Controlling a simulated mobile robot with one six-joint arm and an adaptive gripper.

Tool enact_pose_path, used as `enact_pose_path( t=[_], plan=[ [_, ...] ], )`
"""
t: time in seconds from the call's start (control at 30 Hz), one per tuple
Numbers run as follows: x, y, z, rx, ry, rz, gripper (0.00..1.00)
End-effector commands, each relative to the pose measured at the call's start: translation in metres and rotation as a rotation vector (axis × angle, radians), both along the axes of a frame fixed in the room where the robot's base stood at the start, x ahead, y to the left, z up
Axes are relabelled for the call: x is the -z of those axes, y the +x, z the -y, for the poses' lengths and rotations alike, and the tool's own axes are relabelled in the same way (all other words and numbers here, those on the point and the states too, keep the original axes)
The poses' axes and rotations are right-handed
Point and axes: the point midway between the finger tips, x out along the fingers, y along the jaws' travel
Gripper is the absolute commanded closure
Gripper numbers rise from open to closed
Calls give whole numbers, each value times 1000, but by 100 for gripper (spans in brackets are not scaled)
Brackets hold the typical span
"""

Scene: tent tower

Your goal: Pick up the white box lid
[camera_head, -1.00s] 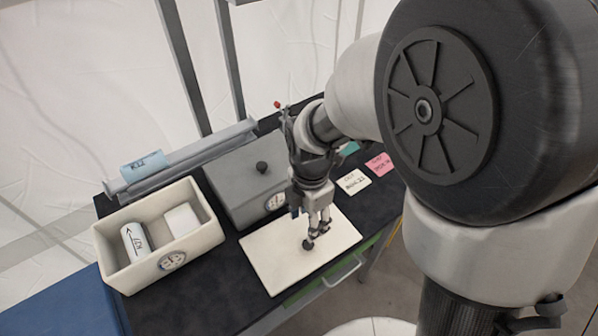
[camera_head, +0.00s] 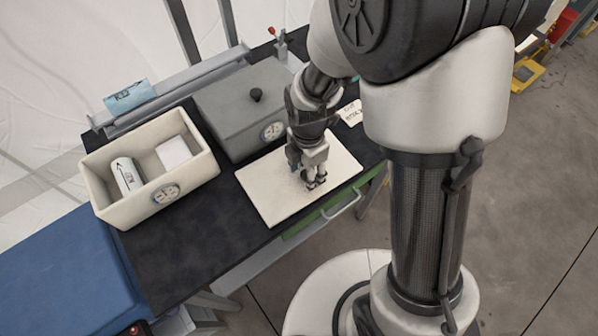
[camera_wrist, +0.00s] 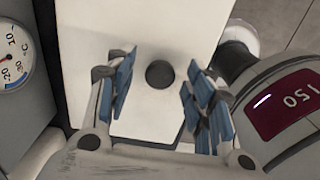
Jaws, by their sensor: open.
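The white box lid (camera_head: 267,193) lies flat on the dark table top, near its front edge, in the head view. In the wrist view the lid (camera_wrist: 150,30) fills the middle, with its round dark knob (camera_wrist: 159,74) between my fingers. My gripper (camera_head: 314,183) points down over the lid. In the wrist view my gripper (camera_wrist: 157,95) is open, its blue-padded fingers on either side of the knob with gaps to both. In the head view the fingers hide the knob.
The open white box (camera_head: 165,193) at left holds a labelled cylinder (camera_head: 127,173) and a white block (camera_head: 174,153). A closed grey box (camera_head: 226,105) with a dial stands behind the lid. A blue surface (camera_head: 60,265) is at lower left. A drawer handle (camera_head: 343,205) juts below the lid.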

Motion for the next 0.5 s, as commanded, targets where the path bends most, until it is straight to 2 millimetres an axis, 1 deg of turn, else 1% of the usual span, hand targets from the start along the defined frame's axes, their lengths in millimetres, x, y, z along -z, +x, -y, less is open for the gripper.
enact_pose_path(
  t=[0.1,0.5],
  plan=[
    [-1,0,0,0,1,1,51],
    [-1,0,0,0,1,1,78]
  ],
)
